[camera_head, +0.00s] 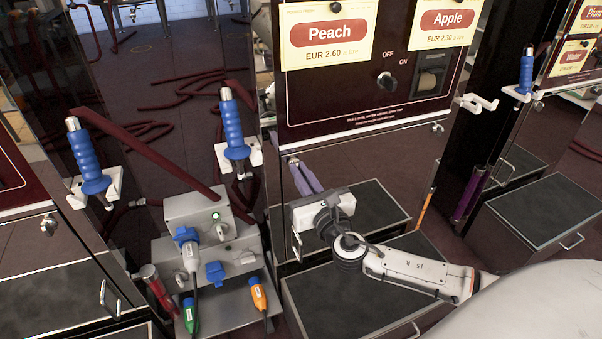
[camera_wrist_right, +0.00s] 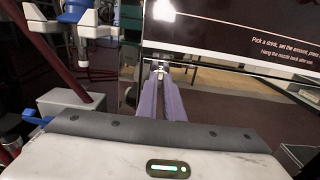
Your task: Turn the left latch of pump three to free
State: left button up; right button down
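The central pump's lower panel has a small metal latch (camera_head: 437,128) at its upper right. In the wrist view, a small pale piece that looks like the left latch (camera_wrist_right: 159,69) sits right at my fingertips. My left gripper is not in view. No pump number is readable.
The pump face (camera_head: 375,95) with Peach and Apple labels is just above. Blue nozzles (camera_head: 234,130) hang left in white holders. A grey box (camera_head: 205,250) with coloured plugs stands at lower left.

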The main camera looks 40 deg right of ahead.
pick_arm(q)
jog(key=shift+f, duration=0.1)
pick_arm(e)
jog(key=shift+m, duration=0.3)
pick_arm(q)
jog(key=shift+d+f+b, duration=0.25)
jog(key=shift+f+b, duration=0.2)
jog(key=shift+b, duration=1.05)
pick_arm(e)
jog(key=shift+d+f+m, duration=0.15)
jog(key=shift+m, duration=4.2)
jog(key=shift+d+f+m, duration=0.1)
jog(key=shift+d+m, duration=0.05)
jog(key=shift+m, duration=4.2)
jog(key=c, duration=1.9)
grip_release()
jog(key=shift+s, duration=0.1)
